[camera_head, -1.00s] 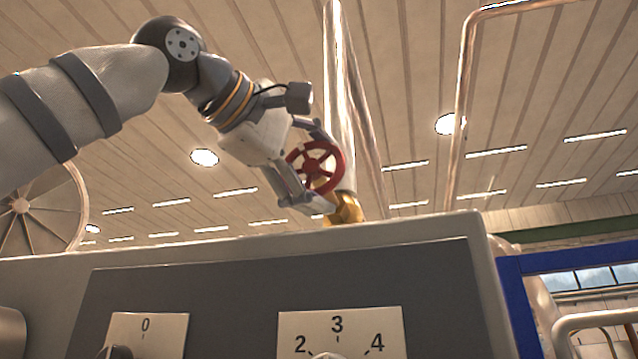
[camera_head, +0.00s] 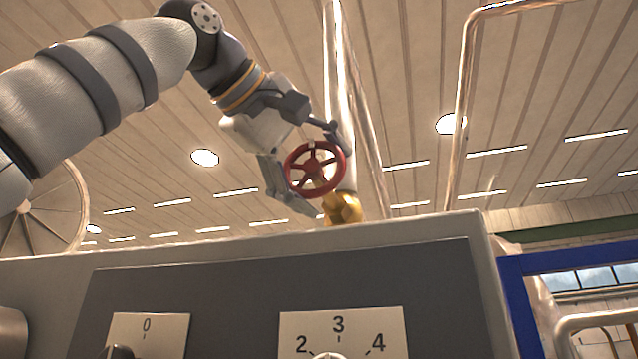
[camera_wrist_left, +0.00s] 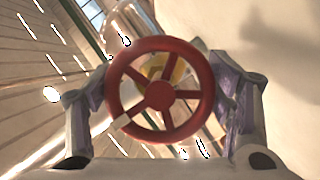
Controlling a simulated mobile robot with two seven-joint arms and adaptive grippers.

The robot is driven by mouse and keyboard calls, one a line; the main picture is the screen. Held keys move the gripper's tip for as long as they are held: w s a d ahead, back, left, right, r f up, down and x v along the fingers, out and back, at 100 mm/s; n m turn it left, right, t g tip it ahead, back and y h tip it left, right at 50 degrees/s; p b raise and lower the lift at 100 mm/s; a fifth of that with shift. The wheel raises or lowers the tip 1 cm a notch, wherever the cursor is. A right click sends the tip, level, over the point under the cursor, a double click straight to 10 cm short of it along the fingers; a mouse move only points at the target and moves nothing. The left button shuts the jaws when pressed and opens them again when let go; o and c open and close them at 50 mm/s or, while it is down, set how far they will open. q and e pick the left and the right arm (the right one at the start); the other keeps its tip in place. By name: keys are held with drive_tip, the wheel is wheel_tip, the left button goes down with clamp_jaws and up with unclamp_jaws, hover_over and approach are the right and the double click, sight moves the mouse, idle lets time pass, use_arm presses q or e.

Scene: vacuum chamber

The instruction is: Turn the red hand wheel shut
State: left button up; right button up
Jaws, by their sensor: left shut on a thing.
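The red hand wheel (camera_head: 315,168) stands above the top edge of the panel, on a brass valve body (camera_head: 343,207) at the foot of a shiny vertical pipe (camera_head: 340,90). My left gripper (camera_head: 318,165) is at the wheel, with one finger at its upper right and the other at its lower left. In the left wrist view the wheel (camera_wrist_left: 160,92) fills the space between the two fingers, and a pale mark sits on its lower left rim. The gripper is shut on the wheel's rim. The finger contacts are partly hidden. My right gripper is not in view.
A grey cabinet (camera_head: 250,245) with numbered dial plates (camera_head: 340,330) stands below the wheel. A bent pipe (camera_head: 463,100) rises at the right, and a blue frame (camera_head: 515,290) stands at the lower right. A spoked round cover (camera_head: 75,205) is at the left.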

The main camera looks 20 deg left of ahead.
use_arm(q)
drive_tip(key=o, duration=1.1)
drive_tip(key=shift+o, duration=0.2)
drive_tip(key=v, duration=1.2)
